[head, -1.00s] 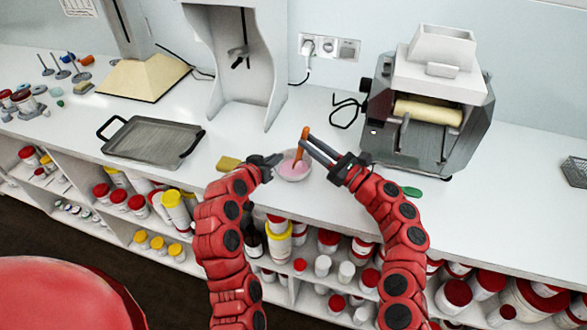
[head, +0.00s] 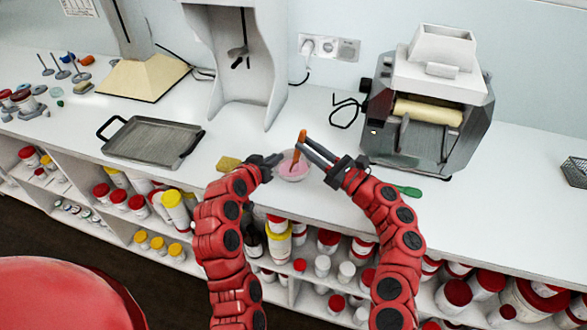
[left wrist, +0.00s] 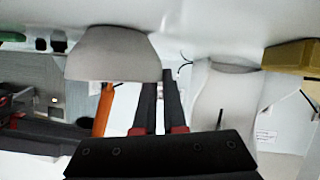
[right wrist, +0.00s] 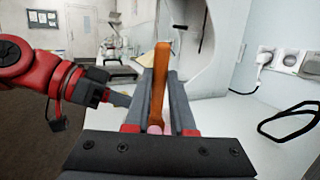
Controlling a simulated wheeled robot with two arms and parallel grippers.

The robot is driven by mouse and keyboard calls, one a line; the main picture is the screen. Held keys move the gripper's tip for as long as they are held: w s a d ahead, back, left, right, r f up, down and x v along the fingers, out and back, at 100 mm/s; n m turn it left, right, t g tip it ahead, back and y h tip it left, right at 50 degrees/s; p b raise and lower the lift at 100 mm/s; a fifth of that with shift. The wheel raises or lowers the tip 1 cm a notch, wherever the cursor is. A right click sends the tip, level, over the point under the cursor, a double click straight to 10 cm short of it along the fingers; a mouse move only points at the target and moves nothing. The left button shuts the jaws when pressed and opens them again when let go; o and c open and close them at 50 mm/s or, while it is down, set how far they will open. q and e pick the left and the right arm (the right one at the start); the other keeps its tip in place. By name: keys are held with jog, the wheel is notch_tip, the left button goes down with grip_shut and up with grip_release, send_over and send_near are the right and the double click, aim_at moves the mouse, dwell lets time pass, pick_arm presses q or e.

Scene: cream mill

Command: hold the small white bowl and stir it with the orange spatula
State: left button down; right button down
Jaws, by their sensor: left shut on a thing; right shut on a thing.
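The small white bowl (head: 293,177) stands on the white counter, with pink contents inside. My left gripper (head: 279,158) is shut on the bowl's rim from the left; the bowl (left wrist: 112,52) also shows as a pale rounded shape in the left wrist view. My right gripper (head: 303,143) is shut on the orange spatula (head: 297,153), which stands nearly upright with its lower end in the pink contents. In the right wrist view the spatula (right wrist: 160,80) is between the two fingers. The spatula's lower end is hidden.
A yellow sponge-like block (head: 228,163) lies left of the bowl and a green-handled tool (head: 409,191) lies to the right. A grey tray (head: 150,141) is farther left. The mill (head: 427,110) and a white stand (head: 244,90) stand behind. Shelves with jars are below the counter.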

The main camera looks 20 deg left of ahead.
aim_at(306, 135)
pick_arm(q)
jog(key=shift+f, duration=0.1)
pick_arm(e)
jog(key=shift+r, duration=0.1)
dwell(0.3)
jog(key=shift+r, duration=1.45)
jog(key=shift+s, duration=0.1)
jog(key=shift+d, duration=0.15)
jog(key=shift+s+d, duration=0.2)
jog(key=shift+d, duration=0.05)
dwell(0.4)
jog(key=shift+w+a, duration=0.25)
jog(key=shift+a, duration=0.1)
